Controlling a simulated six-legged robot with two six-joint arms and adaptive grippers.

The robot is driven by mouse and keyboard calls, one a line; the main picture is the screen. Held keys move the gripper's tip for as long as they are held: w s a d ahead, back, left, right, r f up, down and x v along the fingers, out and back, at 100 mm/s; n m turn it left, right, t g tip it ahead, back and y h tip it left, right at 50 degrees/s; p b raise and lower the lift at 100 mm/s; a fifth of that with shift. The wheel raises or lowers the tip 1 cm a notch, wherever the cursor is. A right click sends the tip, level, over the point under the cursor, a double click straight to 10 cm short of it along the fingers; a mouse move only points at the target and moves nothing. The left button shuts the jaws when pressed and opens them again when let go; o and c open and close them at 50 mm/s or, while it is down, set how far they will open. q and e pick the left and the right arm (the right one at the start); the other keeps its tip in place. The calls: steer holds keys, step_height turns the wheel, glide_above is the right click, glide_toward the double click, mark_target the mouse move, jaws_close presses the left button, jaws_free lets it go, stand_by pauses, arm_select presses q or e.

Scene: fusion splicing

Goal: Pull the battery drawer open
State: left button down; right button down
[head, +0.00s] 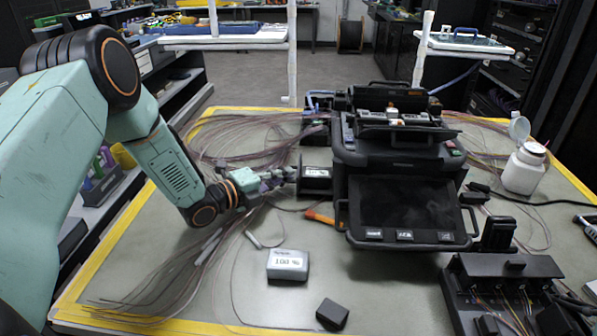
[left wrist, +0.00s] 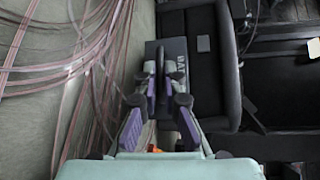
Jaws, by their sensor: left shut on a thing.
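The black fusion splicer (head: 400,165) stands on the mat, its dark screen tilted at the front. The battery drawer (head: 316,184), a dark box with a white label, juts from the splicer's left side. My left gripper (head: 287,176) is at the drawer's outer left end. In the left wrist view the purple-padded fingers (left wrist: 161,88) are closed together on a narrow part at the drawer's end, probably its handle; the drawer (left wrist: 200,75) lies just beyond them. My right gripper is not in view.
A grey battery block marked 100 % (head: 288,265) and a small dark block (head: 332,314) lie on the mat in front. Loose fibres (head: 215,235) spread around my left arm. An orange-handled tool (head: 320,217) lies below the drawer. A white bottle (head: 524,170) stands at right.

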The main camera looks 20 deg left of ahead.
arm_select(q)
steer(key=shift+a+r, duration=0.15)
steer(key=shift+a, duration=0.1)
steer(key=c, duration=1.5)
jaws_free()
steer(key=shift+o, duration=0.2)
steer(key=v, duration=1)
steer(key=shift+s+a, duration=0.3)
steer(key=shift+s, duration=0.05)
steer(key=shift+s+a, duration=0.15)
steer(key=shift+s, duration=0.35)
